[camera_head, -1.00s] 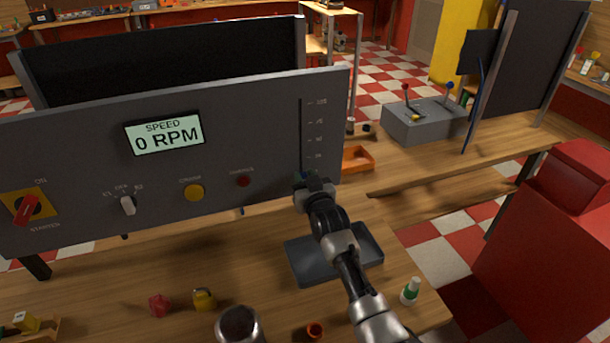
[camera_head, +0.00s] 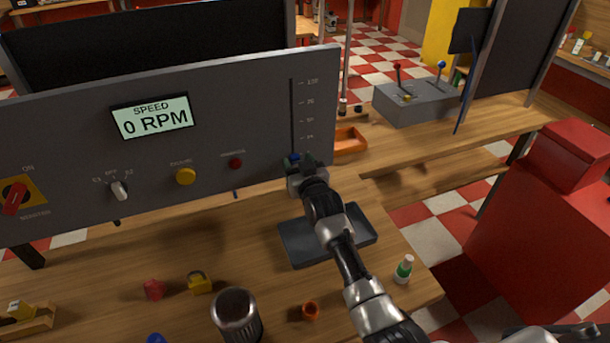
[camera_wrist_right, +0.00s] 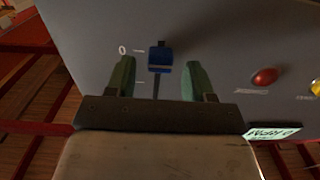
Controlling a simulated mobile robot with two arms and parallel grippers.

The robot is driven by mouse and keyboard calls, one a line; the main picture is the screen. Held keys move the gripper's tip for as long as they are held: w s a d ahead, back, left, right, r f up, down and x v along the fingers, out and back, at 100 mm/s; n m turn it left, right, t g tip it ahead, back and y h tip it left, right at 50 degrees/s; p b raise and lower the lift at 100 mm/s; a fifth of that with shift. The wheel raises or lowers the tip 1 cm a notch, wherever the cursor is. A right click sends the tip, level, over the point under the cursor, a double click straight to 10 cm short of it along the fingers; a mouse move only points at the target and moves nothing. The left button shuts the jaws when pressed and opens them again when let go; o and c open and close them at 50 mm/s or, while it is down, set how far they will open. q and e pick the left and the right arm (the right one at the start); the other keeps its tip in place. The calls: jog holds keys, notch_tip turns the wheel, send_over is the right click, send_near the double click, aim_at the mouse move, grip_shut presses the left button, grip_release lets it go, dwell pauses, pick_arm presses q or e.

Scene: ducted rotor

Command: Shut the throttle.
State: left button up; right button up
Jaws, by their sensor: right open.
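The throttle is a blue slider knob (camera_head: 294,157) in a vertical slot at the right of the grey control panel (camera_head: 60,150). It sits at the slot's low end, below the lowest percentage marks readable in the head view. The right wrist view shows the knob (camera_wrist_right: 160,60) close to the "0" mark, with a short stretch of slot beyond it. My right gripper (camera_wrist_right: 159,66) is open, with a green finger on each side of the knob and gaps between. It partly hides the knob in the head view (camera_head: 303,168). My left gripper is not in view.
The speed display (camera_head: 152,117) reads 0 RPM. A red button (camera_head: 235,163), yellow button (camera_head: 186,176), selector (camera_head: 119,190) and red starter switch (camera_head: 16,197) are left of the throttle. A grey tray (camera_head: 295,245) and metal cup (camera_head: 236,315) are on the bench below.

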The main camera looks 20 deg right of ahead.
jog(key=s+b, duration=0.1)
jog(key=s, duration=0.9)
jog(key=shift+d, duration=0.2)
